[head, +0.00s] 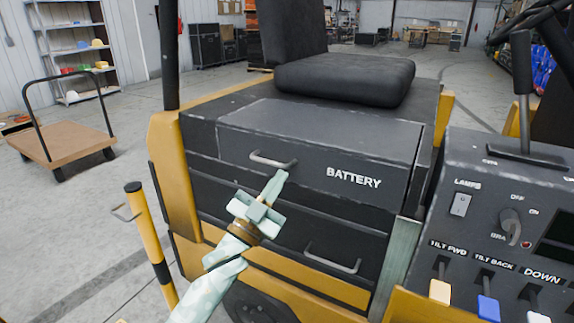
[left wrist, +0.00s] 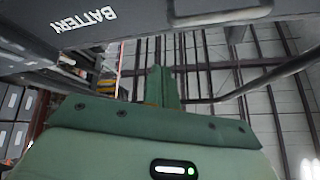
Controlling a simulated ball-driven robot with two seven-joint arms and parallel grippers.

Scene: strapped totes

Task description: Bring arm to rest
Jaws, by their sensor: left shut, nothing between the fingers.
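My left gripper (head: 281,175) is pale green and reaches in from the bottom of the head view. Its fingers are shut and empty. The fingertips show just below the upper handle (head: 272,161) of the dark battery drawer (head: 320,150); I cannot tell whether they touch it. In the left wrist view the shut green fingers (left wrist: 160,82) point away from the camera, with the battery panel (left wrist: 50,35) at the upper left. My right gripper is not in view.
A forklift seat (head: 345,78) sits above the drawer. A lower handle (head: 332,262) juts out below. A control panel (head: 500,210) with levers stands at the right. A yellow-black post (head: 150,235) stands at the left. A flat cart (head: 68,140) is farther left on open floor.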

